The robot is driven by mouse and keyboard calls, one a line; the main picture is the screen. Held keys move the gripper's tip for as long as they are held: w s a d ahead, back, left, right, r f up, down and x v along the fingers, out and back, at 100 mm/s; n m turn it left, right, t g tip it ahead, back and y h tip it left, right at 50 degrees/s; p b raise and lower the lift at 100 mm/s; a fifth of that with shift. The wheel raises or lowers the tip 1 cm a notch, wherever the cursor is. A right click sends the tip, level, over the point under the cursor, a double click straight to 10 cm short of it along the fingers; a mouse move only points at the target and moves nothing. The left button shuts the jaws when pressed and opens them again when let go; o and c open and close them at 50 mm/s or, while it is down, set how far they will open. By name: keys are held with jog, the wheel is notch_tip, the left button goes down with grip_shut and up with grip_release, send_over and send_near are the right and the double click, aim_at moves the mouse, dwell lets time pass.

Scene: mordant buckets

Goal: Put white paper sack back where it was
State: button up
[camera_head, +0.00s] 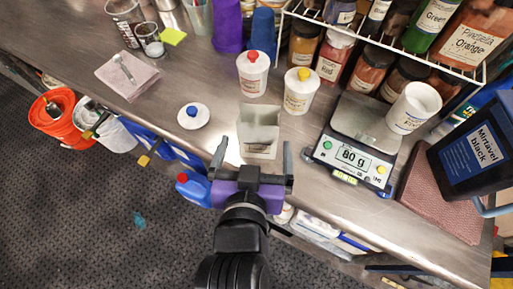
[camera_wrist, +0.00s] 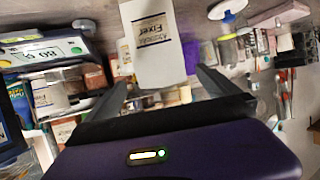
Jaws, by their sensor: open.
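The white paper sack (camera_head: 258,133) stands upright with its top open, on the metal bench near the front edge. In the wrist view the sack (camera_wrist: 155,38) fills the space just ahead of the fingers, its label reading "Fixer". My gripper (camera_head: 253,155) is open, one finger to each side of the sack's near side in the picture. The fingers look apart from the sack, with a gap on each side. In the wrist view my gripper (camera_wrist: 163,80) holds nothing. The sack's contents cannot be made out.
A scale (camera_head: 352,148) reading 80 g, with a white cup (camera_head: 414,107) on it, stands right of the sack. Two lidded white tubs (camera_head: 252,75) (camera_head: 299,92) stand behind. A white lid (camera_head: 193,116) lies left. A black jug (camera_head: 478,150) stands far right.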

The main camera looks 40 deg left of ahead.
jog(key=shift+s+d+r, duration=0.1)
jog(key=shift+s+d, duration=0.05)
jog(key=s+d+f+m+t+h, duration=0.15)
jog(key=d+f, duration=0.25)
jog(key=d, duration=0.6)
jog(key=s+d+f+m+t+h, duration=0.15)
jog(key=d+f, duration=0.25)
jog(key=d, duration=0.6)
jog(key=s+d+r+m+h, duration=0.2)
jog(key=s+d, duration=0.4)
jog(key=d, duration=0.2)
jog(key=s+d+r+m+t+h, duration=0.1)
jog(key=s+d+r+m+h, duration=0.1)
jog(key=s+d, duration=0.4)
jog(key=d, duration=0.3)
jog(key=shift+d+r+h, duration=0.15)
jog(key=shift+d+h, duration=0.05)
jog(key=shift+h, duration=0.2)
jog(key=shift+w+a, duration=0.1)
